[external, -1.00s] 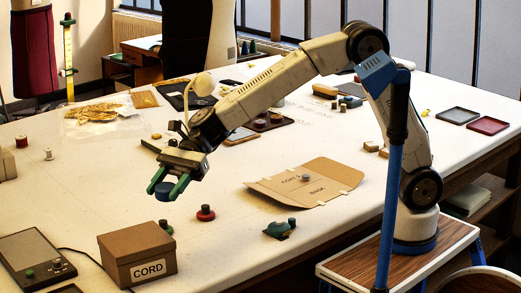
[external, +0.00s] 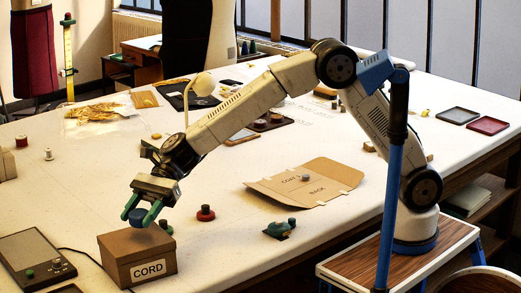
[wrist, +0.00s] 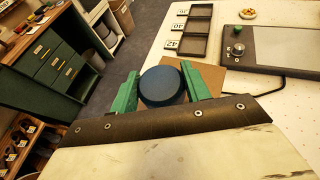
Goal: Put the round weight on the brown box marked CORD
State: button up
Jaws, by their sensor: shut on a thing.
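The brown box marked CORD (external: 120,262) stands near the table's front edge, with its lid on and its label facing the camera. My gripper (external: 141,216) is over the box's lid, its green fingers shut on the round blue weight (external: 138,217).
A dark device with a screen (external: 35,262) stands left of the box, its cable running behind the box. A red knobbed piece (external: 205,214) and a teal piece (external: 281,229) lie to the right. A cardboard pattern (external: 305,184) lies further right.

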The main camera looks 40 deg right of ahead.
aim_at(135, 238)
jog(key=shift+w+a, duration=0.4)
jog(key=shift+a, duration=0.15)
jog(key=shift+w+a+f, duration=0.15)
jog(key=shift+a+f, duration=0.05)
jog(key=shift+f, duration=1.6)
jog(key=shift+f, duration=0.15)
jog(key=o, duration=1.2)
jog(key=shift+w+d+r, duration=0.1)
jog(key=shift+d+r, duration=0.2)
jog(key=v, duration=1.1)
jog(key=shift+w+d, duration=0.1)
jog(key=shift+d, duration=0.1)
